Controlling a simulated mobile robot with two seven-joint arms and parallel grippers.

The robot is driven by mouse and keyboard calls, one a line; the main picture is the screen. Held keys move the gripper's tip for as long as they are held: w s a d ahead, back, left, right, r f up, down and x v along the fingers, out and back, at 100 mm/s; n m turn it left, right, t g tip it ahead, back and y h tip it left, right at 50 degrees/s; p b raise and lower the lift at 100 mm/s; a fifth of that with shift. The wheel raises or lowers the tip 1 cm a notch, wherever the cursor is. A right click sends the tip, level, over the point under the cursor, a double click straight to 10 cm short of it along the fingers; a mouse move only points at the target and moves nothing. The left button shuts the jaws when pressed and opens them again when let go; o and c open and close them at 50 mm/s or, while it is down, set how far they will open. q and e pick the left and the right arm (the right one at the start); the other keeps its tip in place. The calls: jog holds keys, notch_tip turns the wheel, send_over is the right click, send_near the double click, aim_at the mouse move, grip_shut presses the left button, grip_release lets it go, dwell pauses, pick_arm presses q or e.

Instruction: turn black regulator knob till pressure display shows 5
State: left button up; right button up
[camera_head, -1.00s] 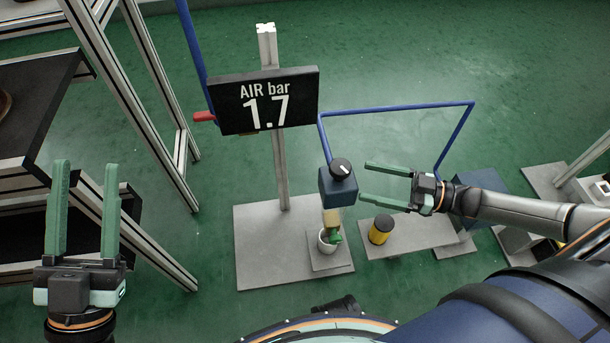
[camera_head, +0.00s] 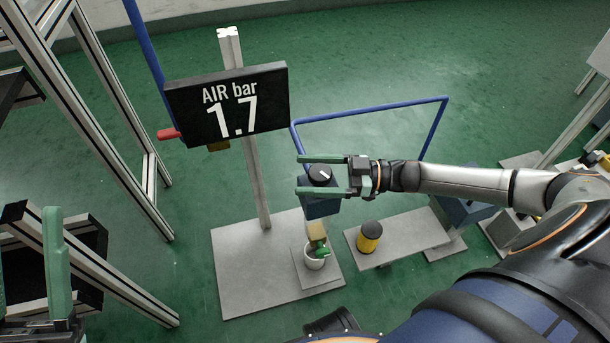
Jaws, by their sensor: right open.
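The black regulator knob (camera_head: 319,175) with a white pointer mark sits on top of the dark blue regulator block (camera_head: 321,206). The pressure display (camera_head: 227,104) reads "AIR bar 1.7". My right gripper (camera_head: 299,174) is open, with one green finger on the far side of the knob and one on the near side. The knob is between the fingers; I cannot tell whether they touch it. My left gripper (camera_head: 57,268) shows only in part at the lower left edge, and its other finger is mostly cut off.
A grey post (camera_head: 257,180) holds the display above a grey base plate (camera_head: 235,265). A blue pipe (camera_head: 370,110) runs behind the regulator. A yellow and black cylinder (camera_head: 369,238) stands on a grey plate at right. Metal frames (camera_head: 125,120) stand at left.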

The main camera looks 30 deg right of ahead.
jog(key=shift+w+a, duration=0.3)
jog(key=shift+a, duration=0.2)
jog(key=c, duration=1.3)
